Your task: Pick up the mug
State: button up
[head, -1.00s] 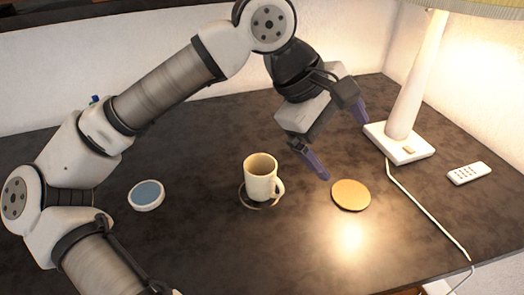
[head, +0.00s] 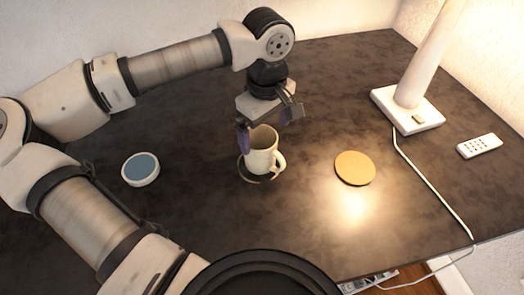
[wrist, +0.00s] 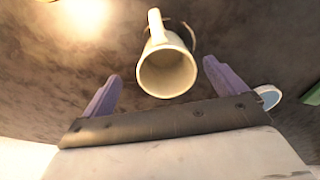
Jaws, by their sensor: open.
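The cream mug (head: 262,152) stands upright on a dark round coaster (head: 243,172) in the middle of the table, its handle toward the right and front in the head view. My gripper (head: 268,137) is just behind and over the mug, with one purple finger at its left; the other finger is mostly hidden. In the wrist view my gripper (wrist: 162,90) is open, its two purple fingers wide apart. The mug (wrist: 167,72) shows ahead of and between the fingers, opening toward the camera. No contact between fingers and mug can be seen.
A tan disc (head: 355,168) lies to the right and a white-rimmed blue disc (head: 141,169) to the left. A lamp (head: 409,105), its cord (head: 433,187) and a white remote (head: 479,146) are at the right.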

aim_at(262, 144)
jog(key=f, duration=0.1)
jog(key=f+p, duration=0.1)
jog(key=f, duration=0.2)
jog(key=shift+s+a+f, duration=0.15)
jog(key=shift+a+f, duration=0.05)
jog(key=shift+a, duration=0.2)
jog(key=shift+f, duration=0.4)
jog(key=shift+c, duration=0.2)
jog(key=c, duration=1.2)
